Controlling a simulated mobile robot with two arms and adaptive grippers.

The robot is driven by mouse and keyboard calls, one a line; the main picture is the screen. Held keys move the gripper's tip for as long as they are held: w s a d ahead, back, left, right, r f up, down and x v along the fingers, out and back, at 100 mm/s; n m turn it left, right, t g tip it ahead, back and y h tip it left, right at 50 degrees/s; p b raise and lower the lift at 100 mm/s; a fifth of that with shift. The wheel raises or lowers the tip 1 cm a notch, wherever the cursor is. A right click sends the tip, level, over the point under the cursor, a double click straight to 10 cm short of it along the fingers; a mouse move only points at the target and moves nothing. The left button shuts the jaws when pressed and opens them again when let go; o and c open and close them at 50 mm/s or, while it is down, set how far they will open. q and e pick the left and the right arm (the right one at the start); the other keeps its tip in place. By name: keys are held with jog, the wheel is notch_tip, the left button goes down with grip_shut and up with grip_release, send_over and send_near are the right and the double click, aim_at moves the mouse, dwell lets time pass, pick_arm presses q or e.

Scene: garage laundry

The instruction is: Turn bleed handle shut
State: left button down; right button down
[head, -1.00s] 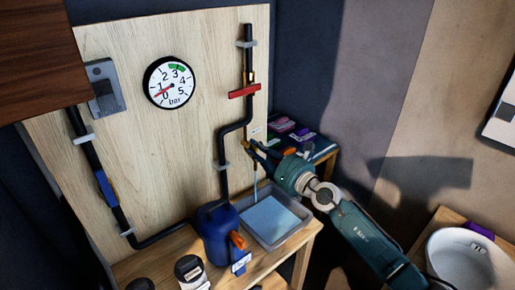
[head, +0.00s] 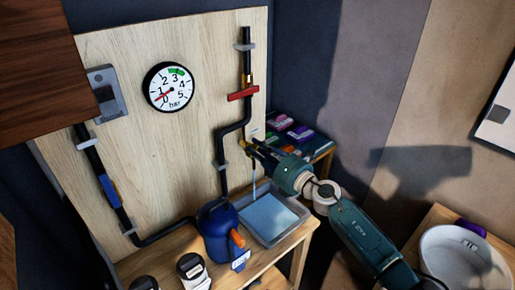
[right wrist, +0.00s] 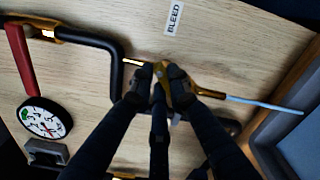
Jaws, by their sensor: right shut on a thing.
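My right gripper (head: 248,147) is at the brass bleed valve on the wooden board. In the right wrist view its fingers (right wrist: 162,75) are shut on the bleed handle, which they mostly hide. The brass valve body (right wrist: 205,92) shows beside the fingers, below a "BLEED" label (right wrist: 174,17). A thin pale-blue stream (right wrist: 262,103) comes from the valve's outlet. In the head view the stream (head: 254,182) falls into a grey tray (head: 292,231) holding blue water. My left gripper is not in view.
The pressure gauge (head: 169,87) has its red needle near the low end. A red lever (head: 243,93) sits on the pipe above the valve, a blue lever (head: 109,190) at left. A blue jug-like vessel (head: 217,235) stands left of the tray. Coloured boxes (head: 300,133) lie behind my wrist.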

jog(key=c, duration=1.7)
grip_release()
jog(key=shift+o, duration=0.2)
jog(key=shift+d, duration=0.1)
jog(key=v, duration=1.2)
